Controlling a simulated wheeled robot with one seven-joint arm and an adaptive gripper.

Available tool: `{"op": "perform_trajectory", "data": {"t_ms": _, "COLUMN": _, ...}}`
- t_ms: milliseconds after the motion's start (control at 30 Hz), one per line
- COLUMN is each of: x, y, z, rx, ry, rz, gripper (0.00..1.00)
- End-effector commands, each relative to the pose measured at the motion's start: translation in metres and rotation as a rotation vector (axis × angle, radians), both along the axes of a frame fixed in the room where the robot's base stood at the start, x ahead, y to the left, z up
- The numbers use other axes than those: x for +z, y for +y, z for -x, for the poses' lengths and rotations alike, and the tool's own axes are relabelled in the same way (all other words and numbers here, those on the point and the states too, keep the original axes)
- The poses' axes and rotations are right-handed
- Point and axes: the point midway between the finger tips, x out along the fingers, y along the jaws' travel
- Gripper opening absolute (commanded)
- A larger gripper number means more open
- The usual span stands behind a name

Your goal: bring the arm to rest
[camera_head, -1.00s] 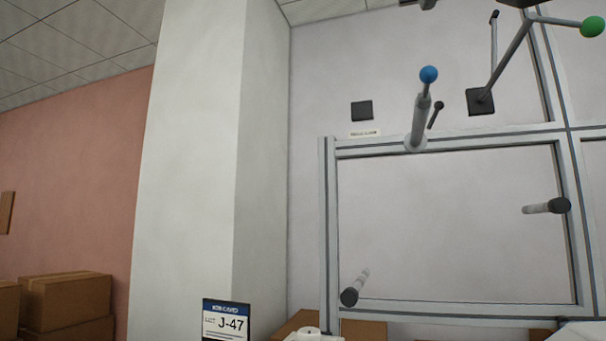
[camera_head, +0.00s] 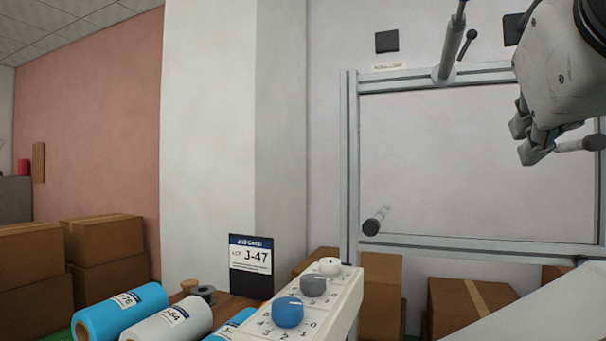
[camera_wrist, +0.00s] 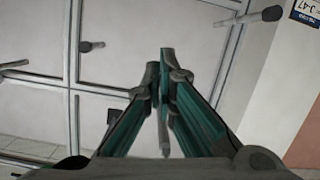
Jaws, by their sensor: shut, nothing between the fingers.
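My gripper (camera_head: 527,138) hangs at the upper right of the head view, in front of the metal frame (camera_head: 352,170). Its fingers point down and to the left, and it holds nothing. In the wrist view my gripper (camera_wrist: 160,62) shows two green-sided fingers closed together at the tips. Behind them are the frame's bars (camera_wrist: 72,60) and the pale wall; the fingers look clear of them. Part of my arm reaches out of the right edge of the head view.
Dark-ended pegs (camera_head: 377,221) and an upper rod (camera_head: 449,50) stick out from the frame. Below stand a J-47 card (camera_head: 251,262), a white box with several numbered dials (camera_head: 347,300), and blue (camera_head: 120,312) and white (camera_head: 172,325) rolls. Cardboard boxes (camera_head: 470,308) stand behind.

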Motion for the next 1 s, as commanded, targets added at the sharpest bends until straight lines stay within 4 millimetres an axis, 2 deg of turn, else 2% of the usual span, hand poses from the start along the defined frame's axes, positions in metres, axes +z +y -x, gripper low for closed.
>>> {"op": "perform_trajectory", "data": {"t_ms": 33, "x": -0.035, "y": -0.007, "z": -0.003, "rx": 0.001, "ry": 0.094, "rz": -0.032, "gripper": 0.00}}
{"op": "perform_trajectory", "data": {"t_ms": 167, "x": -0.125, "y": -0.016, "z": 0.003, "rx": 0.010, "ry": 0.346, "rz": -0.113, "gripper": 0.00}}
{"op": "perform_trajectory", "data": {"t_ms": 200, "x": -0.152, "y": -0.017, "z": 0.009, "rx": 0.018, "ry": 0.427, "rz": -0.136, "gripper": 0.00}}
{"op": "perform_trajectory", "data": {"t_ms": 300, "x": -0.217, "y": -0.015, "z": 0.029, "rx": 0.042, "ry": 0.628, "rz": -0.198, "gripper": 0.00}}
{"op": "perform_trajectory", "data": {"t_ms": 400, "x": -0.270, "y": -0.009, "z": 0.056, "rx": 0.074, "ry": 0.816, "rz": -0.253, "gripper": 0.00}}
{"op": "perform_trajectory", "data": {"t_ms": 500, "x": -0.313, "y": 0.000, "z": 0.086, "rx": 0.112, "ry": 0.986, "rz": -0.306, "gripper": 0.00}}
{"op": "perform_trajectory", "data": {"t_ms": 600, "x": -0.347, "y": 0.010, "z": 0.119, "rx": 0.154, "ry": 1.149, "rz": -0.355, "gripper": 0.00}}
{"op": "perform_trajectory", "data": {"t_ms": 667, "x": -0.364, "y": 0.016, "z": 0.140, "rx": 0.181, "ry": 1.245, "rz": -0.387, "gripper": 0.00}}
{"op": "perform_trajectory", "data": {"t_ms": 733, "x": -0.345, "y": 0.016, "z": 0.137, "rx": 0.184, "ry": 1.225, "rz": -0.384, "gripper": 0.00}}
{"op": "perform_trajectory", "data": {"t_ms": 1000, "x": -0.289, "y": 0.015, "z": 0.128, "rx": 0.189, "ry": 1.156, "rz": -0.373, "gripper": 0.00}}
